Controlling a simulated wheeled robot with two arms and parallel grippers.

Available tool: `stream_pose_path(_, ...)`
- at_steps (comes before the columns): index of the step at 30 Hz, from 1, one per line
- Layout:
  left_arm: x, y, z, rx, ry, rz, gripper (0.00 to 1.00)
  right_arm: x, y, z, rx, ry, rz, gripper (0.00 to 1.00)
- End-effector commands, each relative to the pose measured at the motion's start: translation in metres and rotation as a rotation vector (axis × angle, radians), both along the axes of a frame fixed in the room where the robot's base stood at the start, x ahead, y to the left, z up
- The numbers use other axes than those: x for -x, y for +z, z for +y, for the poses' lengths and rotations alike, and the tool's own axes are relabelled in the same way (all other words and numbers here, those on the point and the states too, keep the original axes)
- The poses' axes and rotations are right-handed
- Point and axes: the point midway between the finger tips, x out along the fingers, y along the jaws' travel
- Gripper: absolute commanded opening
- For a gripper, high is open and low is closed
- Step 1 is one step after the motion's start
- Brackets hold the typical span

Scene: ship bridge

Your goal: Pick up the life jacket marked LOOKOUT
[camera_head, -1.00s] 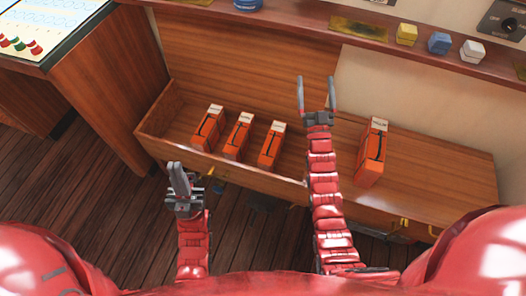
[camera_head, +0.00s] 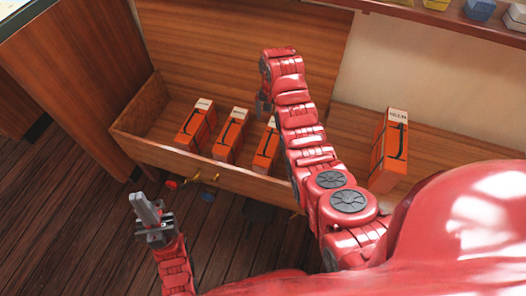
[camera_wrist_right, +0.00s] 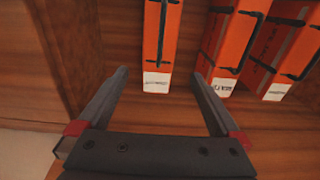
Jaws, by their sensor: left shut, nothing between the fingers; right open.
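Several orange life jackets with white labels and dark straps are in view; I cannot read which is LOOKOUT. Three stand in the open wooden bin: left (camera_head: 195,128), middle (camera_head: 231,136) and right (camera_head: 266,147). A fourth (camera_head: 390,150) stands apart on the right. My right gripper (camera_head: 262,105) is over the bin, by the right one's label end, partly hidden by its arm. In the right wrist view it (camera_wrist_right: 159,76) is open, with one jacket (camera_wrist_right: 158,40) lying between and beyond the fingertips, untouched as far as I see. My left gripper (camera_head: 146,210) is shut and empty, in front of the bin.
The bin's front board (camera_head: 215,172) stands between my body and the jackets. A wooden cabinet (camera_head: 65,90) is at the left. A shelf (camera_head: 440,18) with coloured blocks runs above. The wood bench around the fourth jacket is mostly clear.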

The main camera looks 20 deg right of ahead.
Motion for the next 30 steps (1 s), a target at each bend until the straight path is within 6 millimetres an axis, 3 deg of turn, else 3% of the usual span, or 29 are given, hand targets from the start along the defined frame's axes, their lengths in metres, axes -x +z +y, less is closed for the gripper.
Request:
stream_pose_path(5, 0.000, -0.007, 0.000, 0.000, 0.000, 0.000, 0.00, 0.008, -0.020, 0.000, -0.003, -0.006, 0.037, 1.00)
stream_pose_path(15, 0.000, -0.028, 0.000, 0.000, 0.000, 0.000, 0.00, 0.008, -0.101, 0.001, -0.002, -0.004, 0.035, 1.00)
stream_pose_path(26, 0.000, -0.036, 0.000, 0.000, 0.000, 0.000, 0.00, 0.007, -0.129, 0.001, -0.002, -0.004, 0.028, 1.00)
stream_pose_path(30, 0.000, -0.047, 0.000, 0.000, 0.000, 0.000, 0.00, 0.009, -0.149, 0.003, -0.002, -0.004, 0.028, 1.00)
